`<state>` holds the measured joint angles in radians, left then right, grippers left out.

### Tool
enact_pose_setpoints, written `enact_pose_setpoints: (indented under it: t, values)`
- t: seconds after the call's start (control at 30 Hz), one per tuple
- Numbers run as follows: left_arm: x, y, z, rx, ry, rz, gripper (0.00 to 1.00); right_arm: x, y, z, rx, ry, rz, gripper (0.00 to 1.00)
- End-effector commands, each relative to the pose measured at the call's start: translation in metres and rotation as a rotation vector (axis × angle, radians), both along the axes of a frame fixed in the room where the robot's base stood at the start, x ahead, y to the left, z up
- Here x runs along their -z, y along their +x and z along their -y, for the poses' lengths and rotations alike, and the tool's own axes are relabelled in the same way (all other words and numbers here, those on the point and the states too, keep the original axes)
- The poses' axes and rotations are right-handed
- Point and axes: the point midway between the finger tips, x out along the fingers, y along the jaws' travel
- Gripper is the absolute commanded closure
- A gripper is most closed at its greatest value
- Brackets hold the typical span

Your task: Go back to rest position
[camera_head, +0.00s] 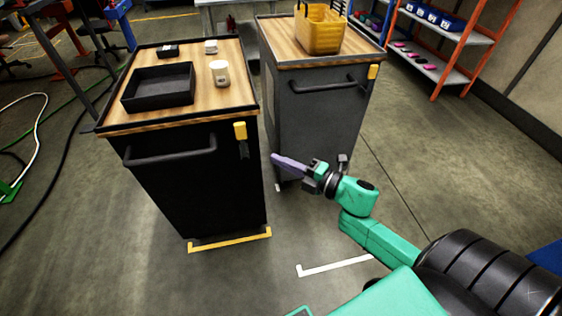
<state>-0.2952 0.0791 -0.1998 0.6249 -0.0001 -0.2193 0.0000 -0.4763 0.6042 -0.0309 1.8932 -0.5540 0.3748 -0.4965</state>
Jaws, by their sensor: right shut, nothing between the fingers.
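My right gripper (276,158) is at the end of the green and black arm that comes in from the lower right. Its slim purple fingers are closed together, point left and hold nothing. It hangs in free space in front of the two dark carts, apart from both as far as I can tell. My left gripper is out of view.
The left cart (190,190) has a wooden top with a black tray (158,105), a white cup-like item (220,74) and small boxes. The right cart (322,120) carries a yellow basket (320,32). Shelving (440,72) stands at the back right.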

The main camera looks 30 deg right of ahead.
Motion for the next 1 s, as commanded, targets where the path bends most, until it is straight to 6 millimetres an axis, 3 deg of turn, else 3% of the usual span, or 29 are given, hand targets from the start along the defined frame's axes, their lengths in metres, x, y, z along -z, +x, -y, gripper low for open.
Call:
enact_pose_setpoints:
  t: [0.4,0.47,0.53,0.57,0.67,0.77,0.8,0.87,0.9,0.97,1.0]
  values:
    - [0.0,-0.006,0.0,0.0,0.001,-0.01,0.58,0.0,0.001,0.0,0.001,0.0,-0.001,1.0]
    - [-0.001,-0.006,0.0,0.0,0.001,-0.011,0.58,0.005,0.002,0.004,0.017,0.011,-0.019,1.0]
    - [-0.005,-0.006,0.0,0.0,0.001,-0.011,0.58,0.024,0.005,0.019,0.073,0.049,-0.083,1.0]
    - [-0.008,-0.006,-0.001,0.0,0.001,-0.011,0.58,0.038,0.006,0.028,0.113,0.076,-0.128,1.0]
    - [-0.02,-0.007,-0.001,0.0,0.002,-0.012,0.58,0.108,0.0,0.068,0.295,0.203,-0.336,1.0]
    - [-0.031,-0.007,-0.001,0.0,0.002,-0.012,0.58,0.193,-0.03,0.099,0.505,0.347,-0.578,1.0]
    - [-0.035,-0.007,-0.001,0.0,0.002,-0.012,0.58,0.225,-0.049,0.106,0.588,0.402,-0.672,1.0]
    - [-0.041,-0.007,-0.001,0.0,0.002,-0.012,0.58,0.272,-0.083,0.111,0.71,0.475,-0.812,1.0]
    - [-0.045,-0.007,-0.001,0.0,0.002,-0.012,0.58,0.3,-0.109,0.112,0.79,0.522,-0.903,1.0]
    - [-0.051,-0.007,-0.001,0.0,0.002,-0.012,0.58,0.338,-0.152,0.107,0.91,0.584,-1.038,1.0]
    - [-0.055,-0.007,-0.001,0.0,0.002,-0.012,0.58,0.36,-0.183,0.1,0.99,0.62,-1.127,1.0]
